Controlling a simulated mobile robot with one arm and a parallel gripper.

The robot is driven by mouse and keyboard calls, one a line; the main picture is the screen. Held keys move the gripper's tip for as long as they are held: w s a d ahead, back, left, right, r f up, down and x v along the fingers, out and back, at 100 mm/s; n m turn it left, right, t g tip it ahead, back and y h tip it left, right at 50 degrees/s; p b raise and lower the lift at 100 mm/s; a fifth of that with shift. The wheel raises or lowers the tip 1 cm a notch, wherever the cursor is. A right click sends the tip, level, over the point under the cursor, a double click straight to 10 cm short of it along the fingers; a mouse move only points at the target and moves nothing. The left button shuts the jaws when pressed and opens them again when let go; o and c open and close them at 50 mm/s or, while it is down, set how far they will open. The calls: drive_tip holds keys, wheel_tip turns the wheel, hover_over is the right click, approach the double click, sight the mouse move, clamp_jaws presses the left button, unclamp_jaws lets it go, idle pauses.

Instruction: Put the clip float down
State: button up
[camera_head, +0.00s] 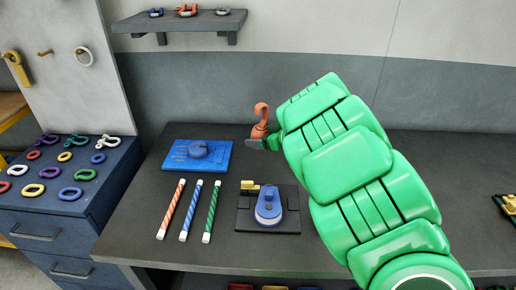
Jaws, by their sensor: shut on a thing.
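The clip float (261,112) is an orange-red piece with a curved hook at its top. It shows above the back part of the dark workbench, at the tip of my green arm. My gripper (262,142) is shut on it near its lower end, with the hook pointing up. My gripper and wrist hide part of the float's lower body. I cannot tell whether its bottom touches the bench or hangs above it.
A blue drawer cabinet (48,216) with coloured rings stands left. A wall shelf (180,21) hangs above. My arm hides the bench's right-middle.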

drive_tip(key=shift+w+a+f, duration=0.15)
drive_tip(key=shift+w+f, duration=0.4)
drive_tip(key=shift+f, duration=0.65)
drive_tip(key=shift+w+a+f, duration=0.15)
drive_tip(key=shift+w+f, duration=0.4)
drive_tip(key=shift+f, duration=0.7)
drive_tip(key=shift+w+a+f, duration=0.15)
drive_tip(key=shift+w+f, duration=0.4)
drive_tip(key=shift+f, duration=0.65)
drive_tip(key=shift+f, duration=0.6)
drive_tip(key=o, duration=1)
drive_tip(key=shift+r, duration=0.15)
drive_tip(key=shift+d+r, duration=0.15)
drive_tip(key=shift+r, duration=0.4)
drive_tip(key=v, duration=1.1)
drive_tip(key=shift+s+d+r, duration=0.15)
drive_tip(key=shift+s+d, duration=0.05)
drive_tip(key=shift+s, duration=0.05)
